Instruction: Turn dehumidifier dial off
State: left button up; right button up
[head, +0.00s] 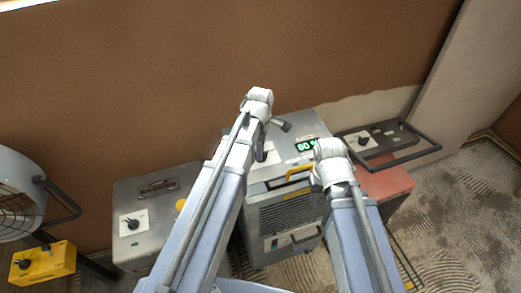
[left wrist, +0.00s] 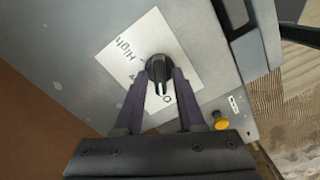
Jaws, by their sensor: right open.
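The dehumidifier (head: 286,222) is a grey metal box with a front grille in the middle of the head view. Its green display (head: 307,145) is lit on the top. In the left wrist view, a black dial (left wrist: 159,68) sits on a white plate marked "High" with a 0-like mark near the fingers.
A grey box with a dial (head: 145,215) stands left. A fan (head: 22,205) and a yellow box (head: 42,262) are farther left. A dark panel with a bar handle (head: 385,140) lies on a red case at right.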

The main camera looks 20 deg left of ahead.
pick_arm(q)
jog(key=shift+o, duration=0.5)
jog(key=shift+r, duration=0.1)
notch_tip(320, 180, up, 8)
jog(key=p, duration=0.8)
jog(key=shift+f, duration=0.2)
